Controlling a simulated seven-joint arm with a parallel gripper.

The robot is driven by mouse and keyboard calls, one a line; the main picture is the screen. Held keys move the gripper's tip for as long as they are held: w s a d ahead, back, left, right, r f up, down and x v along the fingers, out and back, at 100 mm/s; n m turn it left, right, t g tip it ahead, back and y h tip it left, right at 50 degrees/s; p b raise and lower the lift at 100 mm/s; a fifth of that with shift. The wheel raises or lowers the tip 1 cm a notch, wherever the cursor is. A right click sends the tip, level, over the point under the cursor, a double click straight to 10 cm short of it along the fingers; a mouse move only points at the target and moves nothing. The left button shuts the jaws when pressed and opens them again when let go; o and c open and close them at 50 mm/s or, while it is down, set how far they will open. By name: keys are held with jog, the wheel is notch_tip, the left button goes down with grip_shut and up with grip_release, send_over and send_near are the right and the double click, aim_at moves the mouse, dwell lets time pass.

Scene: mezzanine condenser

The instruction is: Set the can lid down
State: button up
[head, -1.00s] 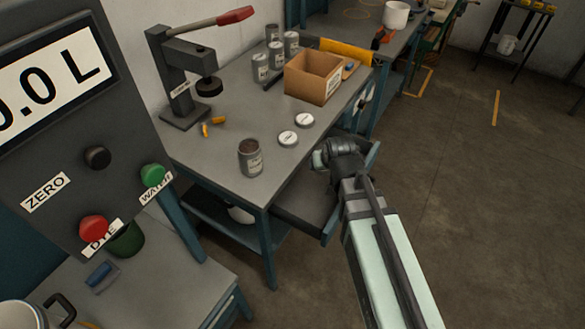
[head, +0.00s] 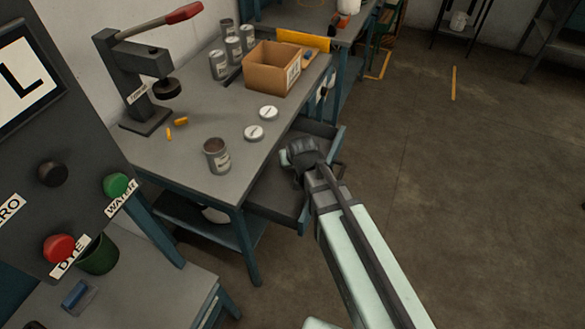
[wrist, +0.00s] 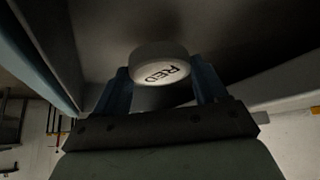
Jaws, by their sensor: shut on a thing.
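My gripper (head: 300,158) is over the open drawer (head: 272,198) at the table's right side in the head view. In the wrist view my gripper (wrist: 162,80) is shut on a round pale can lid (wrist: 158,60) marked RED, held between the two blue fingers. The held lid is hidden behind the gripper in the head view. Two other white lids, a nearer one (head: 254,132) and a farther one (head: 268,113), lie flat on the grey tabletop (head: 190,110). An open can (head: 217,157) stands upright near the table's front edge, left of my gripper.
A cardboard box (head: 272,70) and several grey cans (head: 232,48) stand toward the back. A lever press (head: 135,85) stands at the left, with small yellow pieces (head: 180,121) beside it. A panel with buttons (head: 60,180) fills the left foreground.

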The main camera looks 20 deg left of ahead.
aim_at(293, 168)
jog(key=shift+f, duration=2.1)
jog(key=shift+f, duration=0.1)
jog(key=o, duration=1)
jog(key=v, duration=1.2)
